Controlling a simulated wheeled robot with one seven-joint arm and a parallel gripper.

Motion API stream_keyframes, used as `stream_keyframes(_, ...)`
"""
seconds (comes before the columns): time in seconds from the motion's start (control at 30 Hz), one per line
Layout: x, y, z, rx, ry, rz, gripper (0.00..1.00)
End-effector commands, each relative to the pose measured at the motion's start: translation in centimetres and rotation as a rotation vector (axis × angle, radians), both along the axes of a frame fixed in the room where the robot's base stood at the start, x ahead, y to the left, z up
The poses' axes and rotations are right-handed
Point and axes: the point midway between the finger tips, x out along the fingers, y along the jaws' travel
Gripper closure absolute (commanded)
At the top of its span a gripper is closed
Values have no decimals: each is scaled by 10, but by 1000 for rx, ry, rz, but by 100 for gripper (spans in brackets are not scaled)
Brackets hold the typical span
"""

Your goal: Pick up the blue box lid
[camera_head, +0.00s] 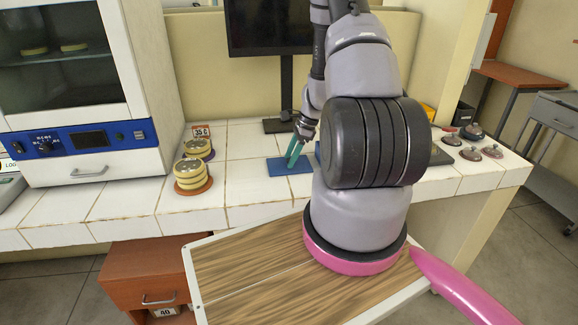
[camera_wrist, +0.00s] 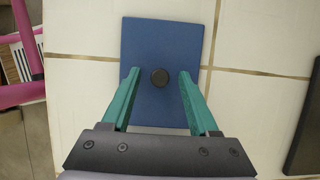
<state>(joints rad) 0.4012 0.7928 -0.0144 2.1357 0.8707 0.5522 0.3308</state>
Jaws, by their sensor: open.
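The blue box lid (camera_wrist: 158,45) is a flat blue rectangle with a round dark knob (camera_wrist: 159,77) near its middle. In the head view the lid (camera_head: 283,168) lies flat on the white tiled counter. My gripper (camera_wrist: 159,75) is open over the lid, with one green finger on each side of the knob. There is a gap between each finger and the knob. In the head view the green fingers (camera_head: 294,154) point down at the lid, and the knob cannot be made out. Whether the fingertips touch the lid is unclear.
An incubator (camera_head: 75,90) with a blue control panel stands at the left. Stacked dishes (camera_head: 190,174) sit left of the lid on the counter (camera_head: 240,205). A monitor (camera_head: 270,28) stands behind. Several dark knobbed pieces (camera_head: 472,132) lie at the right. Tiles left of the lid are clear.

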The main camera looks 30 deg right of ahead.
Motion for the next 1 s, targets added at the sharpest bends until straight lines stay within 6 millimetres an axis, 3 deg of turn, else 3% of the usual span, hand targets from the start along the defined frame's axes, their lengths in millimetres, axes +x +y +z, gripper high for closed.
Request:
stream_keyframes(0.2, 0, 0, -1, 0, -1, 0, 39)
stream_keyframes(0.27, 0, 0, -1, 0, -1, 0, 58)
stream_keyframes(0.37, 0, 0, -1, 0, -1, 0, 97)
stream_keyframes(0.4, 0, 0, -1, 0, -1, 0, 100)
stream_keyframes(0.73, 1, 0, 4, -2, -2, 1, 100)
stream_keyframes(1.0, 1, 0, 52, -2, -4, 1, 100)
